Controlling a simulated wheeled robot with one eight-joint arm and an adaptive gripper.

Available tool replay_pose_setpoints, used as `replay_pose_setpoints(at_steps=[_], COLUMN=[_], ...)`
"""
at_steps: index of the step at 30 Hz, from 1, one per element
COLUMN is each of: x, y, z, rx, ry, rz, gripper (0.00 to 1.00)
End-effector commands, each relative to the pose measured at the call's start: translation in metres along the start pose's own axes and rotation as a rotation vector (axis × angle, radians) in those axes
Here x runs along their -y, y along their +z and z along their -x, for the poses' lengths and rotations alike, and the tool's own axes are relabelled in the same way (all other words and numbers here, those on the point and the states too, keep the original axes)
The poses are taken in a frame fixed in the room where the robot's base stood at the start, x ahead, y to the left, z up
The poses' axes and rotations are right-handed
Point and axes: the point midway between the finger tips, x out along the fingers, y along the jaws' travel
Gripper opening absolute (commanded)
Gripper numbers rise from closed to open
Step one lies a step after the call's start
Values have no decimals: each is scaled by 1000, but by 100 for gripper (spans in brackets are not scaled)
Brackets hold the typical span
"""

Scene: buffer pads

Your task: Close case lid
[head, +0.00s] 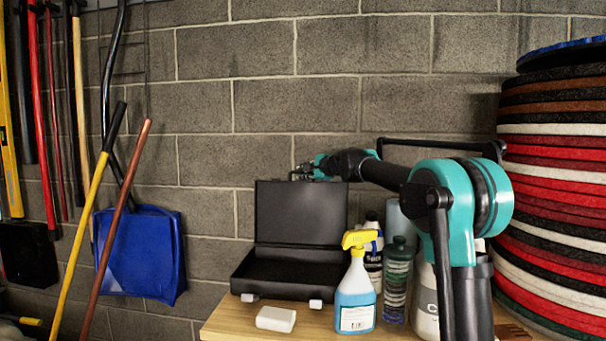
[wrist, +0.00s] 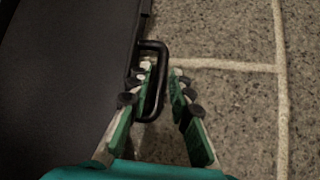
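A black case (head: 290,268) stands on the wooden table with its lid (head: 300,212) raised, roughly upright, in front of the block wall. The visible inside of the base looks empty. My gripper (head: 303,174) is at the lid's top edge. In the wrist view the dark lid (wrist: 60,85) fills the left side, with a black loop handle (wrist: 163,75) on its edge. My gripper (wrist: 161,72) is open there, its fingers apart. The left finger overlaps the handle loop and the right finger is outside it. I cannot tell whether either finger touches the handle.
A white block (head: 276,318) lies in front of the case. A yellow-topped spray bottle (head: 356,295) and other bottles (head: 397,280) stand close to its right. Stacked round pads (head: 555,190) rise at the right. Tools and a blue shovel (head: 140,255) are at the left.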

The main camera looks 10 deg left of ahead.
Motion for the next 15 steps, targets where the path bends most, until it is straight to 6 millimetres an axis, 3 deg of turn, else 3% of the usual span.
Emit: replay_pose_setpoints(at_steps=[4,9,15], x=[0,0,0], y=[0,0,0], z=[0,0,0], rx=[0,0,0], ry=[0,0,0], rz=[0,0,0], gripper=[20,0,0])
